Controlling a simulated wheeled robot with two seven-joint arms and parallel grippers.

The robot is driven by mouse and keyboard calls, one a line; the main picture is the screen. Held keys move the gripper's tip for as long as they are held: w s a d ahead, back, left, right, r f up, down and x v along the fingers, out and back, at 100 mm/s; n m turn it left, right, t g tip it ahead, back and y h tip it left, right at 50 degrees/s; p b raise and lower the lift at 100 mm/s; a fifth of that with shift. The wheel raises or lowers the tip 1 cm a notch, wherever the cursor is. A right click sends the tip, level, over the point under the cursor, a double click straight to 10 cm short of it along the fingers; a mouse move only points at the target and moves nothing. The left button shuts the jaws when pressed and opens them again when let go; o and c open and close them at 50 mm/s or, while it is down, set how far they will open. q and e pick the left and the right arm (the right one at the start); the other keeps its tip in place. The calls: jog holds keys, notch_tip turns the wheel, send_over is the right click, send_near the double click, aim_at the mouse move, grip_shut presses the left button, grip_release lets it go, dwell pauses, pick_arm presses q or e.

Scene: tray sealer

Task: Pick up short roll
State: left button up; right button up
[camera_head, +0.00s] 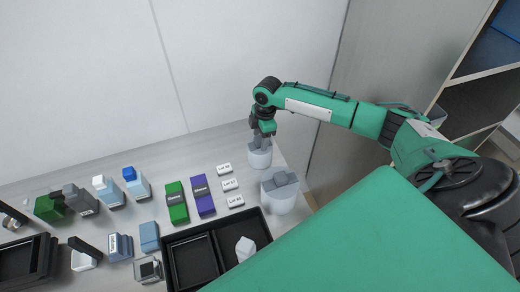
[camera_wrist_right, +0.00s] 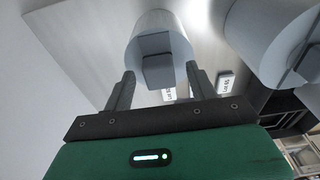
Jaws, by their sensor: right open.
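A short white roll (camera_head: 259,158) with a grey block on top stands at the back right of the table. In the right wrist view the short roll (camera_wrist_right: 160,26) is straight ahead, its grey block between the finger lines. My right gripper (camera_head: 261,138) is open, directly over the short roll. In its wrist view the fingers (camera_wrist_right: 159,78) are spread to both sides of the grey block; I cannot tell whether they touch it. My left gripper is not in view.
A larger white roll (camera_head: 281,201) with a grey top stands close by, nearer me; it also shows in the wrist view (camera_wrist_right: 262,38). Small white labelled blocks (camera_head: 230,184), a purple box (camera_head: 203,197) and a green box (camera_head: 176,203) lie left. A black tray (camera_head: 166,240) is in front.

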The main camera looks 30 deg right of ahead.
grip_shut()
jog(key=shift+r, duration=0.1)
